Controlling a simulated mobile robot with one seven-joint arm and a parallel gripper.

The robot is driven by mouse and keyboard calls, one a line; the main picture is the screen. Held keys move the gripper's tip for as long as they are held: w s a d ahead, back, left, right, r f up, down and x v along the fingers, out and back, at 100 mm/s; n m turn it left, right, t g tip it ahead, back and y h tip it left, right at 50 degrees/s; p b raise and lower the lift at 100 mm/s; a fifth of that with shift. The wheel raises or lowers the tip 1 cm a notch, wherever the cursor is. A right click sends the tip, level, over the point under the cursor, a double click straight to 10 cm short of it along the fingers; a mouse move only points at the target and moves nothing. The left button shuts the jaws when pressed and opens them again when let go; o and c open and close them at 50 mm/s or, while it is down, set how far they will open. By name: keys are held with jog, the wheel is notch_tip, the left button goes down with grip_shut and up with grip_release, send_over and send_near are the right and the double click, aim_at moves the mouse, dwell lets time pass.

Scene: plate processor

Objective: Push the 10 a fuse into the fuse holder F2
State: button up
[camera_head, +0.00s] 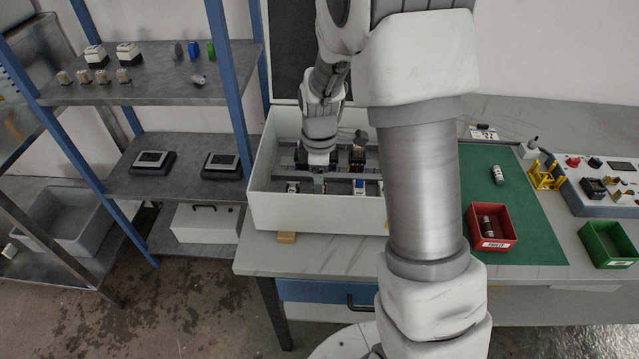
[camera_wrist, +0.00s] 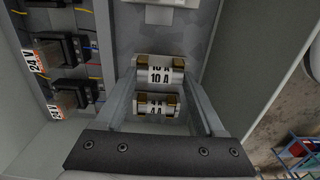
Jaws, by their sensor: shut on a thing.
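In the wrist view, the white 10 A fuse (camera_wrist: 160,78) lies crosswise between the fingertips of my gripper (camera_wrist: 160,70), which is shut on it. Brass-coloured clips show at both its ends; I cannot tell whether it is fully seated in them. A second fuse marked 4 A (camera_wrist: 156,108) sits in similar clips just below it in the picture. No F2 label is readable. In the head view, my gripper (camera_head: 319,177) reaches down into the open white cabinet (camera_head: 318,213), and it hides the fuse there.
Black blocks marked 24 V (camera_wrist: 68,92) stand left of my fingers. The cabinet walls surround my gripper. On the green mat (camera_head: 520,220) are a loose cylinder (camera_head: 497,175) and a red bin (camera_head: 492,242). A green bin (camera_head: 608,244) stands at the right. Shelves (camera_head: 160,80) stand at the left.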

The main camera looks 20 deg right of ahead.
jog(key=shift+f, duration=0.25)
jog(key=o, duration=1.3)
jog(key=shift+s, duration=0.1)
notch_tip(320, 180, up, 16)
jog(key=p, duration=0.2)
jog(key=s+r+m+t, duration=0.2)
jog(key=s+r+m, duration=0.1)
jog(key=s, duration=0.3)
jog(key=s+r+m+t, duration=0.1)
jog(key=s+r+m, duration=0.2)
jog(key=s+m, duration=0.3)
jog(key=s+r+m+t+p, duration=0.1)
jog(key=s+r+m+t, duration=0.1)
jog(key=s+m, duration=0.3)
jog(key=shift+s+r+t, duration=0.15)
jog(key=shift+s+r, duration=0.3)
jog(key=shift+s, duration=0.4)
jog(key=shift+s+r+t, duration=0.15)
jog(key=shift+s+r, duration=0.25)
jog(key=shift+s, duration=0.4)
